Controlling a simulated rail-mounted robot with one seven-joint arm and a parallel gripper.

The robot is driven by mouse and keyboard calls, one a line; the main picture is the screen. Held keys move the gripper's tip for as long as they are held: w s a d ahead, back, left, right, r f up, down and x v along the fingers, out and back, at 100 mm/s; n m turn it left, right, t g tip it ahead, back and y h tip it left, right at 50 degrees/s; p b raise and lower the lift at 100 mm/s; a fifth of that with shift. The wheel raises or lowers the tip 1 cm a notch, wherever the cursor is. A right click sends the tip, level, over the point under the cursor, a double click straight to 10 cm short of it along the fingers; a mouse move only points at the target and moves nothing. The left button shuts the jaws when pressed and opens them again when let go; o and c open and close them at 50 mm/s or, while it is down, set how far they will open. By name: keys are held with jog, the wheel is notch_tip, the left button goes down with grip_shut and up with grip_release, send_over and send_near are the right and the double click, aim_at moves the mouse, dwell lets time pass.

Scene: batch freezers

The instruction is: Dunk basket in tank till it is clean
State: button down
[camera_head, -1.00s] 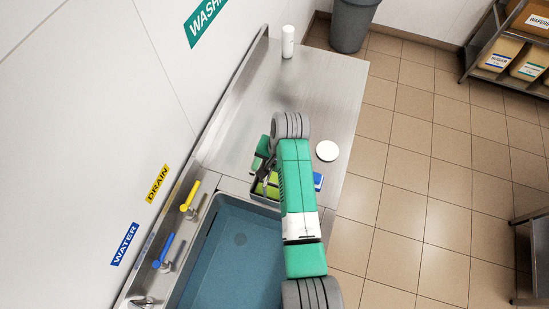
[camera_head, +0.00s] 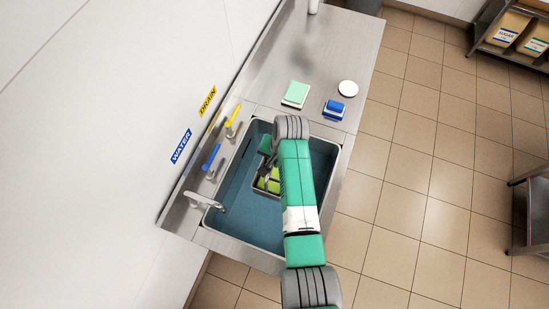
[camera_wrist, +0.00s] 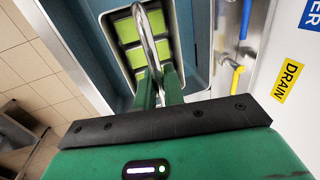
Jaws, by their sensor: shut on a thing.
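My gripper (camera_head: 267,165) is shut on the metal hoop handle (camera_wrist: 148,38) of the basket. The basket (camera_head: 258,187) is a dark-walled tray holding several yellow-green blocks (camera_wrist: 131,32). It hangs within the outline of the tank (camera_head: 338,152), a steel-rimmed sink with blue water (camera_head: 238,200). I cannot tell whether the basket's underside touches the water. My arm hides its right part in the head view. In the wrist view the gripper's fingers (camera_wrist: 160,85) are on the handle.
A yellow drain lever (camera_head: 233,115), a blue water lever (camera_head: 211,157) and a faucet (camera_head: 205,201) line the tank's wall side. A green pad (camera_head: 296,93), a blue brush-like block (camera_head: 335,108) and a white disc (camera_head: 348,88) lie on the counter beyond.

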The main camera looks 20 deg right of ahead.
notch_tip(320, 180, down, 35)
jog(key=b, duration=3)
jog(key=shift+r, duration=0.1)
dwell(0.5)
dwell(2.0)
jog(key=shift+p, duration=0.35)
